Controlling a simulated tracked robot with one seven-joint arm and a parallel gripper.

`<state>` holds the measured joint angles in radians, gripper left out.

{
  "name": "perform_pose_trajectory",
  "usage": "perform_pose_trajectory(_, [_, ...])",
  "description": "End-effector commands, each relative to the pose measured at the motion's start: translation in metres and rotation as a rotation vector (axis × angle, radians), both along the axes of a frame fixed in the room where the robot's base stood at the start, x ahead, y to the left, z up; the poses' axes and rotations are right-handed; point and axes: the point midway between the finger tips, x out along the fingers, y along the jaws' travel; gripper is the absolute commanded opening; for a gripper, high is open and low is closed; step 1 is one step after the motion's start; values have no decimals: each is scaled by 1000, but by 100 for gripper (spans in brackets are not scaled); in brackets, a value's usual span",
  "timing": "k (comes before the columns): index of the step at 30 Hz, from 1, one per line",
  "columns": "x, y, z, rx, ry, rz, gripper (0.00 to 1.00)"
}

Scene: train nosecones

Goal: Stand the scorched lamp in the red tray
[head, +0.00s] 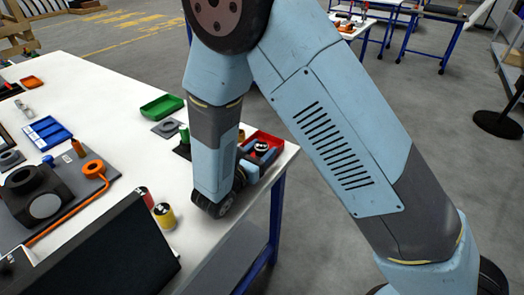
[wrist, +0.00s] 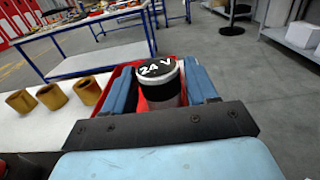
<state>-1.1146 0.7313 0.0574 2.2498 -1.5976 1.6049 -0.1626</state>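A short cylindrical lamp (wrist: 163,84) with a black top marked "24 V" and a pale ring stands between my gripper's two blue fingers (wrist: 161,88) in the wrist view. It looks upright. The red tray (wrist: 121,73) shows around and behind it. In the head view the lamp's top (head: 261,147) shows inside the red tray (head: 273,137) at the table's far right corner, and my gripper (head: 249,165) reaches in from the left. The fingers flank the lamp closely, but whether they press on it is unclear. The lamp's base and any scorch marks are hidden.
Several brass-coloured cylinders (wrist: 53,96) stand left of the tray in the wrist view. A green tray (head: 161,107), a blue tray (head: 47,133) and a grey fixture with orange parts (head: 93,168) lie farther left. The table's edge is close to the red tray.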

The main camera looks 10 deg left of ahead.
Motion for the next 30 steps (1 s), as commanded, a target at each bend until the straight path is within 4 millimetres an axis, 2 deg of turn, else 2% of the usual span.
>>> perform_pose_trajectory(1, [0, 0, 0, 0, 0, 0, 63])
perform_pose_trajectory(4, [0, 0, 0, 0, 0, 0, 72])
perform_pose_trajectory(14, [-2, 1, 3, 0, 0, 0, 72])
perform_pose_trajectory(24, [-47, 20, 2, 0, 0, 2, 72])
perform_pose_trajectory(30, [-65, 27, 2, 0, 0, 1, 72])
